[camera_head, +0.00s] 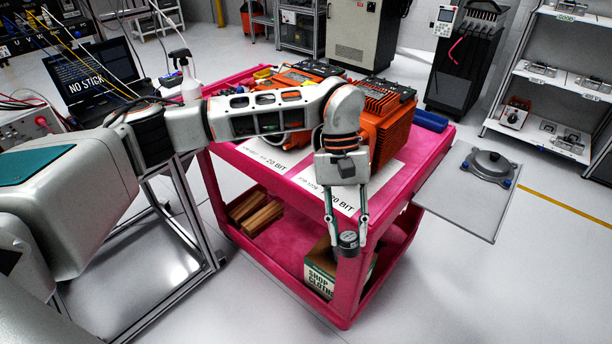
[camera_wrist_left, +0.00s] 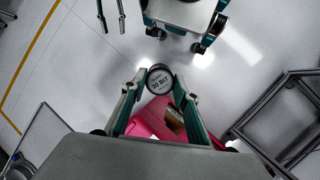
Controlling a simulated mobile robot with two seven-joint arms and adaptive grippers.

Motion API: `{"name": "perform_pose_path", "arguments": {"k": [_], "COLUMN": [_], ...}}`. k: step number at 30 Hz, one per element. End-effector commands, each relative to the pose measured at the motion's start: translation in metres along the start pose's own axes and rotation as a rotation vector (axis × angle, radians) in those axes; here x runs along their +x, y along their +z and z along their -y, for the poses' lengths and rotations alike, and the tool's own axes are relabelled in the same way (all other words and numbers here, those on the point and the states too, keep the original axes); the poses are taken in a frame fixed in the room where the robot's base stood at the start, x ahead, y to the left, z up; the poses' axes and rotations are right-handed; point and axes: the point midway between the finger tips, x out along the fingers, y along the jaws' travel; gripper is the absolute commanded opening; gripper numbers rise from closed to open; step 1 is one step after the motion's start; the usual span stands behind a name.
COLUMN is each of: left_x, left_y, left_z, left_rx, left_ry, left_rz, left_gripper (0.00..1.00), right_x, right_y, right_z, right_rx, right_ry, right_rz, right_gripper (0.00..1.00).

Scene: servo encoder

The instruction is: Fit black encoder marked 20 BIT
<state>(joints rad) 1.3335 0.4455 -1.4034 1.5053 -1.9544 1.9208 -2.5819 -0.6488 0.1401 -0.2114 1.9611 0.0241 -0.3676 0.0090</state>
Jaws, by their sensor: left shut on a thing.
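My left gripper (camera_head: 348,228) is shut on a black round encoder (camera_head: 348,243), held in the air past the near edge of the pink cart. In the left wrist view the encoder (camera_wrist_left: 160,79) sits between the fingertips, and its pale face reads 20 BIT. A white sheet marked 20 BIT (camera_head: 343,203) lies on the cart top, partly hidden by my gripper; another sheet marked 20 BIT (camera_head: 262,155) lies to its left. My right gripper (camera_wrist_left: 111,22) shows only in the left wrist view, its two fingers apart and empty.
Orange units (camera_head: 388,135) stand on the pink cart (camera_head: 290,240). A grey side plate (camera_head: 455,200) holds a dark round-topped part (camera_head: 487,163) with blue bits. A blue roll (camera_head: 430,121) and a white spray bottle (camera_head: 190,82) are on or behind the cart. Floor is clear in front right.

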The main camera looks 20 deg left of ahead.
Motion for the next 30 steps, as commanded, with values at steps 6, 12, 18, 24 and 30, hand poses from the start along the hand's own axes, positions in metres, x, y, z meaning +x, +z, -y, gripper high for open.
{"name": "perform_pose_path", "arguments": {"k": [6, 12, 18, 24, 30], "left_x": [0.001, -0.015, -0.040, -0.066, -0.084], "left_y": [0.002, -0.004, -0.018, -0.044, -0.080], "left_z": [-0.066, -0.095, -0.104, -0.086, -0.037], "left_rx": [-0.209, -0.393, -0.570, -0.711, -0.817], "left_ry": [0.286, 0.571, 0.898, 1.229, 1.541], "left_rz": [0.122, 0.162, 0.143, 0.060, -0.079], "left_gripper": [0.06, 0.06, 0.06, 0.06, 0.06], "right_x": [0.003, 0.005, 0.007, 0.009, 0.011], "right_y": [0.006, 0.009, 0.013, 0.017, 0.022], "right_z": [0.002, 0.003, 0.004, 0.004, 0.005], "right_rx": [0.001, 0.002, 0.002, 0.003, 0.004], "right_ry": [-0.002, -0.003, -0.003, -0.004, -0.004], "right_rz": [0.002, 0.002, 0.004, 0.006, 0.009], "right_gripper": [0.40, 0.40, 0.40, 0.40, 0.40]}}
